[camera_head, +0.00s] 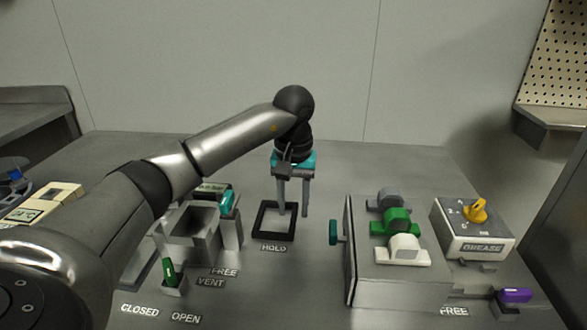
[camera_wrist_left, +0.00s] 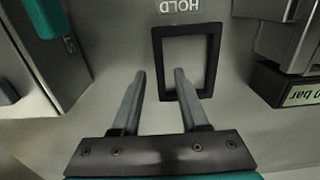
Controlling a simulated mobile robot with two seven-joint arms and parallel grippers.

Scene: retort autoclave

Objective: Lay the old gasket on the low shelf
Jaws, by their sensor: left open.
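My left gripper (camera_head: 293,213) points down from the arm's end, open, with nothing between its two fingers. In the head view it is over a black rectangular frame (camera_head: 262,234) marked HOLD on the bench. In the left wrist view the gripper (camera_wrist_left: 160,74) is open and empty, and one fingertip overlaps the edge of the black frame (camera_wrist_left: 213,60). I cannot tell whether they touch. I see nothing I can surely call the old gasket. A grey ledge (camera_head: 550,118) under a pegboard is at the right; I cannot tell if it is the low shelf.
Left of the frame is a grey fixture (camera_head: 187,234) with a green lever (camera_head: 169,271). Right are a box with a teal knob (camera_head: 333,232) and colored blocks (camera_head: 397,221), a GREASE box (camera_head: 472,234) and a purple piece (camera_head: 515,295). The bench behind is clear.

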